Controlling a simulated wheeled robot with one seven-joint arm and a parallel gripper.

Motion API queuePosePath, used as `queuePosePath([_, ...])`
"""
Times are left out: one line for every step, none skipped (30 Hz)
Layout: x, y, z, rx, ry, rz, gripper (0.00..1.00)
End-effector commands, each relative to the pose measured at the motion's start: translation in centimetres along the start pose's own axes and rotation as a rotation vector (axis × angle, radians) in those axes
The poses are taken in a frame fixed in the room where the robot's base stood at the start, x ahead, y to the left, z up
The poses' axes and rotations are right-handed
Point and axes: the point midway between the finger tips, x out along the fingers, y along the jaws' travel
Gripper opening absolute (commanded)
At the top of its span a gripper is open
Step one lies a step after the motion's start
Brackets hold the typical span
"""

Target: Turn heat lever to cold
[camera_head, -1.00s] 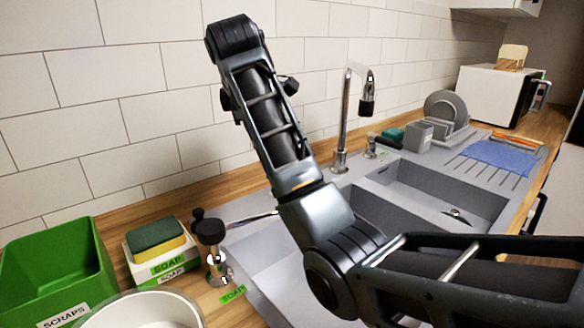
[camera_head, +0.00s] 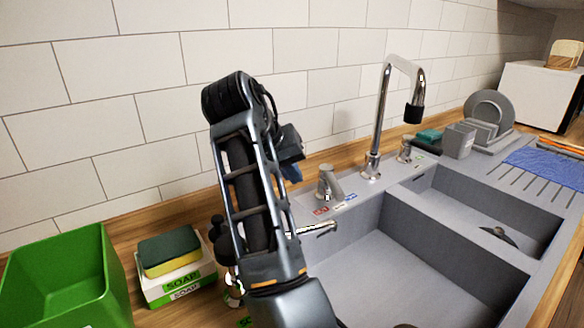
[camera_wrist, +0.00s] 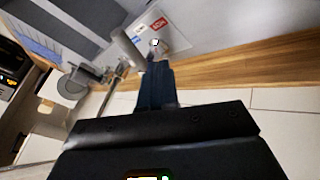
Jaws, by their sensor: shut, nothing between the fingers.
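The heat lever (camera_head: 329,184) is a metal knob-like handle on the sink's back ledge, left of the tall tap. A red label and a blue label lie on the ledge in front of it. In the wrist view the grey lever (camera_wrist: 128,48) stands beside the blue label and the red label marked HOT. My gripper (camera_head: 292,174) is shut and empty, mostly hidden behind my arm, just left of the lever in the head view. In the wrist view its dark fingers (camera_wrist: 157,66) point at the lever's area. I cannot tell whether they touch it.
The tall chrome tap (camera_head: 375,125) stands right of the lever, with a small chrome fitting (camera_head: 404,150) beyond it. A chrome spout-like piece (camera_head: 318,228) shows at the sink's left edge. A soap box (camera_head: 178,285) and green scraps bin (camera_head: 65,280) stand left. The sink basin (camera_head: 410,270) looks clear.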

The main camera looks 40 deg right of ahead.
Motion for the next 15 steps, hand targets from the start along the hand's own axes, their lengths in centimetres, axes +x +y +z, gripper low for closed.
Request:
queuePosePath([1.0,0.0,0.1,-0.003,-0.003,0.002,0.0])
queuePosePath([1.6,0.0,0.1,-0.003,-0.003,0.001,0.0])
queuePosePath([2.4,0.0,0.0,-0.003,-0.003,0.001,0.0])
queuePosePath([3.0,0.1,0.0,-0.003,-0.003,0.001,0.0])
queuePosePath([3.6,0.0,0.0,-0.004,-0.002,0.001,0.0])
queuePosePath([4.4,0.0,0.0,-0.004,-0.003,0.001,0.0])
queuePosePath([5.0,0.0,0.0,-0.004,-0.002,0.0,0.0])
queuePosePath([5.5,0.0,0.0,-0.003,-0.002,0.0,0.0])
queuePosePath([6.2,0.0,0.0,-0.004,-0.001,0.0,0.0])
queuePosePath([6.3,0.5,-0.1,-0.001,0.0,0.0,0.0])
queuePosePath([6.5,1.1,-0.1,0.0,0.0,0.0,0.0])
queuePosePath([6.8,1.6,-0.1,-0.001,0.0,-0.001,0.0])
queuePosePath([7.0,1.9,-0.1,-0.001,0.0,-0.001,0.0])
queuePosePath([7.1,2.2,-0.1,-0.001,0.0,-0.001,0.0])
queuePosePath([7.3,2.5,-0.1,-0.001,0.001,-0.002,0.0])
